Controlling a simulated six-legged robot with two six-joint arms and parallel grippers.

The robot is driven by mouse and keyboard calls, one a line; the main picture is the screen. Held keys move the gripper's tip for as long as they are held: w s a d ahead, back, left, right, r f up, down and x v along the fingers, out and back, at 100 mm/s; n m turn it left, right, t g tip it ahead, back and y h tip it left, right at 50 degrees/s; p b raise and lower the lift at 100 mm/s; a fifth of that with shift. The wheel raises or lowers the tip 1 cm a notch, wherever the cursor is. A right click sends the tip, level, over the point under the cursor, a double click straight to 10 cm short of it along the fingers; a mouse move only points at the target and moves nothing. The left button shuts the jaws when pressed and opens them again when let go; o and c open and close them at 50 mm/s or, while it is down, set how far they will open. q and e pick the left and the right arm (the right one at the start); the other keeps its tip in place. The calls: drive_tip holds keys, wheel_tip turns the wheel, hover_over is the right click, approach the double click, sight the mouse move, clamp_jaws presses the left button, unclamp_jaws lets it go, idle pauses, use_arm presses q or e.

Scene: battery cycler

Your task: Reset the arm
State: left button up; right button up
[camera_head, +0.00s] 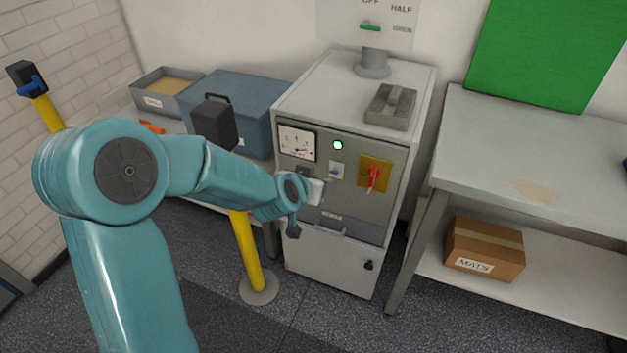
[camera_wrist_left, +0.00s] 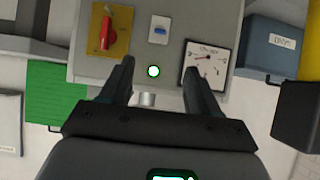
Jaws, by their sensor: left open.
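My left arm, teal, crosses the head view from the left. Its gripper (camera_head: 294,222) is in front of the lower left of the cabinet's control panel, its fingers mostly hidden by the wrist. In the left wrist view the gripper (camera_wrist_left: 159,68) is open, with nothing held between its dark fingers. The grey cabinet (camera_head: 410,85) carries a dial gauge (camera_head: 297,142), a lit green lamp (camera_head: 338,145), a small blue switch (camera_head: 336,170) and a red rotary handle on a yellow plate (camera_head: 374,174). The same panel shows turned upside down in the wrist view (camera_wrist_left: 216,20). My right gripper is not in view.
A grey workbench (camera_head: 540,140) stands right of the cabinet, with a MATS box (camera_head: 484,248) on its lower shelf. A blue case (camera_head: 235,95) and a grey tray (camera_head: 150,100) sit at left. A yellow post (camera_head: 246,255) stands behind my arm. Bare floor lies in front.

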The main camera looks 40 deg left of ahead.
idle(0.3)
use_arm(q)
drive_tip(key=s+d+f+m+g+h+p, duration=0.1)
drive_tip(key=s+d+f+g+h, duration=0.2)
drive_tip(key=d+f, duration=0.5)
drive_tip(key=s+d+f+m+g+h, duration=0.15)
drive_tip(key=s+d+f, duration=0.35)
drive_tip(key=f, duration=0.6)
drive_tip(key=s+d+f+n+g+h, duration=0.1)
drive_tip(key=s+d+f+g, duration=0.2)
drive_tip(key=s, duration=0.5)
drive_tip(key=s+d+f+n+g+h, duration=0.1)
drive_tip(key=s+d+f+g, duration=0.2)
drive_tip(key=s+d, duration=0.3)
drive_tip(key=shift+s+d+f, duration=0.25)
drive_tip(key=shift+s+f, duration=0.3)
drive_tip(key=shift+s, duration=0.6)
